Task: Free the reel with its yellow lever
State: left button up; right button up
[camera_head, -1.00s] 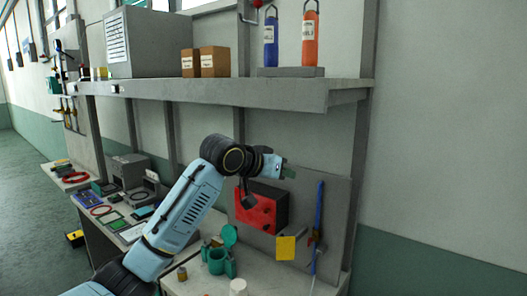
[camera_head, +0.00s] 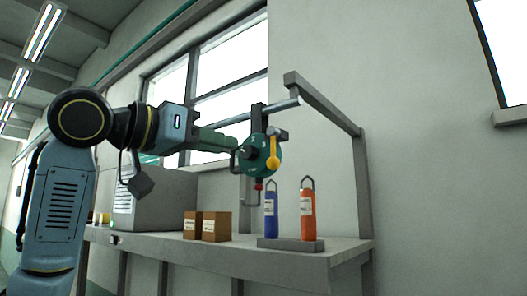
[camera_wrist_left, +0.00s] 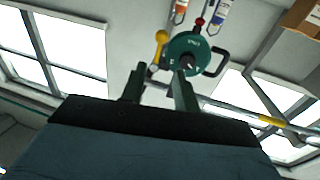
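The green reel (camera_head: 258,158) hangs from a grey overhead bar above the shelf. Its yellow lever (camera_head: 273,154) points down on its right side. In the left wrist view the reel (camera_wrist_left: 192,55) is beyond the fingers, and the lever's yellow knob (camera_wrist_left: 162,37) shows to its left. My left gripper (camera_head: 233,144) is raised just left of the reel, its green fingers pointing toward it. In the left wrist view the fingers (camera_wrist_left: 159,71) are apart with nothing between them. Whether a fingertip touches the reel cannot be told. My right gripper is not in view.
Below the reel, a blue cylinder (camera_head: 270,213) and an orange cylinder (camera_head: 307,216) stand on the shelf (camera_head: 290,256). Two brown boxes (camera_head: 216,227) and a large grey cabinet (camera_head: 165,200) are to their left.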

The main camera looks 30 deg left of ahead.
aim_at(271, 156)
pick_arm(q)
jog(key=p+x, duration=0.3)
jog(key=x, duration=0.8)
grip_shut()
